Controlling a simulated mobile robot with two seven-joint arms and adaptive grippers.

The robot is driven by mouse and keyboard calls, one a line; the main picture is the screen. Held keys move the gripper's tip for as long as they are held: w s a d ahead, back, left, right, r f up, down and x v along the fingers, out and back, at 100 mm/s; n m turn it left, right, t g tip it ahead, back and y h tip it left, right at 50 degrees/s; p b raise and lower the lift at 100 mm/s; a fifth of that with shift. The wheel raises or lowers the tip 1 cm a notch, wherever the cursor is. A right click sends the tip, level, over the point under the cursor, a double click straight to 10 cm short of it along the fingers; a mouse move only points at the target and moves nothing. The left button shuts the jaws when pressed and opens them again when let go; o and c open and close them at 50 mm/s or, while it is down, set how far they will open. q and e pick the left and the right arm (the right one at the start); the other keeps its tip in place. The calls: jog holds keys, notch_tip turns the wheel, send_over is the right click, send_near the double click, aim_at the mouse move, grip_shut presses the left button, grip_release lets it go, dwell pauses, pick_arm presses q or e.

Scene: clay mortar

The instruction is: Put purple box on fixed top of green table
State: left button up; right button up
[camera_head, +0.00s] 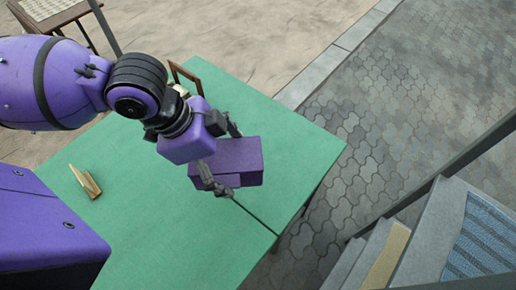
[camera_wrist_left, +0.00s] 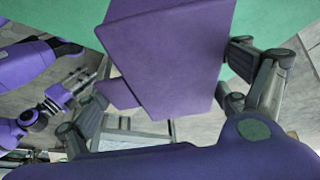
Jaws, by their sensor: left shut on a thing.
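The purple box (camera_head: 240,157) is in my left gripper (camera_head: 226,156), between its two fingers. It is over the green table (camera_head: 165,235), near the table's right side. I cannot tell whether its underside touches the top. A dark seam crosses the green top just below the box in the head view. In the left wrist view the box (camera_wrist_left: 170,60) fills the upper middle, with a finger on either side. My right gripper (camera_wrist_left: 82,88) shows small at the left of the left wrist view, away from the box; its opening is unclear.
A small wooden wedge-shaped object (camera_head: 85,182) stands on the table's left part. A brown wooden frame (camera_head: 186,73) is at the far edge, partly behind my arm. Steps (camera_head: 430,235) with a dark rail are at the right. The near table surface is clear.

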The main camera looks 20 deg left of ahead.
aim_at(249, 152)
pick_arm(q)
jog(key=shift+w+d+f+b, duration=0.55)
jog(key=shift+w+f+b, duration=0.1)
jog(key=shift+w+f, duration=0.15)
jog(key=w, duration=0.1)
jog(key=w+d, duration=0.1)
jog(key=w+d+f, duration=0.1)
jog(key=w, duration=0.1)
jog(key=w+f, duration=0.1)
jog(key=f, duration=0.2)
jog(key=w+d+f+b, duration=0.1)
jog(key=w+f, duration=0.1)
jog(key=f, duration=0.1)
jog(key=w+d+f, duration=0.1)
jog(key=w+f, duration=0.1)
jog(key=f, duration=0.1)
jog(key=shift+d+f+b, duration=0.1)
jog(key=shift+b, duration=0.25)
pick_arm(e)
jog(key=f, duration=0.3)
jog(key=shift+w+a, duration=0.15)
jog(key=shift+a, duration=0.25)
pick_arm(q)
jog(key=shift+s, duration=0.1)
pick_arm(e)
jog(key=shift+w, duration=0.1)
pick_arm(q)
jog(key=o, duration=1.1)
jog(key=shift+f, duration=0.1)
